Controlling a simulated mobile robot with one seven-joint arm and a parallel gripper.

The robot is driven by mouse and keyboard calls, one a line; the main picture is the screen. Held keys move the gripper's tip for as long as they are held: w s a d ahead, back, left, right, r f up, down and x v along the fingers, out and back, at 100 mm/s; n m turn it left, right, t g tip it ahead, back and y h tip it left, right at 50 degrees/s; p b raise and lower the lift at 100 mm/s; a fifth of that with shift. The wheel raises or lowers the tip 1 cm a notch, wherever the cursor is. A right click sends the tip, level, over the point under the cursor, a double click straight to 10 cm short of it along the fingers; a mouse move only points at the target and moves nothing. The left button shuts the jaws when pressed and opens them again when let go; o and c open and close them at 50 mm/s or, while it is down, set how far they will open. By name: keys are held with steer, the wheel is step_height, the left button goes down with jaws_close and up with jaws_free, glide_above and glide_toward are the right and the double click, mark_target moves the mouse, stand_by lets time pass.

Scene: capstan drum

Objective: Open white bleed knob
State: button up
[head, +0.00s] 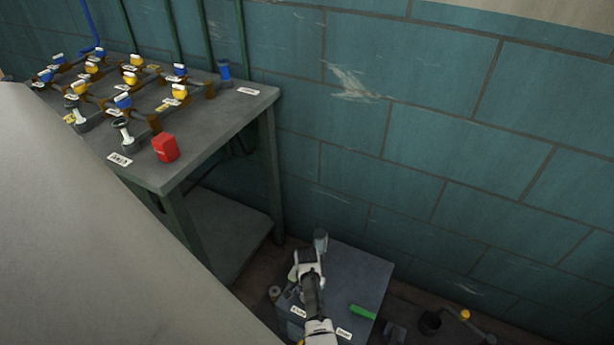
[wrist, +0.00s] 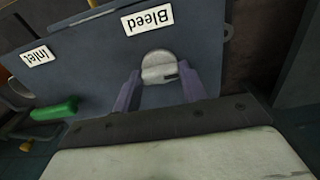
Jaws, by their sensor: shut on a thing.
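The white bleed knob (wrist: 158,64) is round and pale. In the wrist view it sits on a blue-grey panel (wrist: 95,62), just below the "Bleed" label (wrist: 147,19), which reads upside down. My gripper (wrist: 159,72) has one purple-grey finger on each side of the knob and is shut on it. A dark slot or mark shows on the knob's right side. In the head view my arm reaches down over the low blue-grey box (head: 352,270). I cannot make out the knob there.
A green handle (wrist: 55,110) lies near the "Inlet" label (wrist: 37,52); it also shows in the head view (head: 362,313). A grey table (head: 215,125) with several blue and yellow valves and a red block (head: 165,148) stands upper left. A tiled wall (head: 400,130) rises behind the box.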

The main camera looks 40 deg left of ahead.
steer(key=o, duration=1)
steer(key=shift+r, duration=0.1)
step_height(320, 180, up, 14)
steer(key=shift+f+p, duration=0.15)
steer(key=shift+p, duration=0.55)
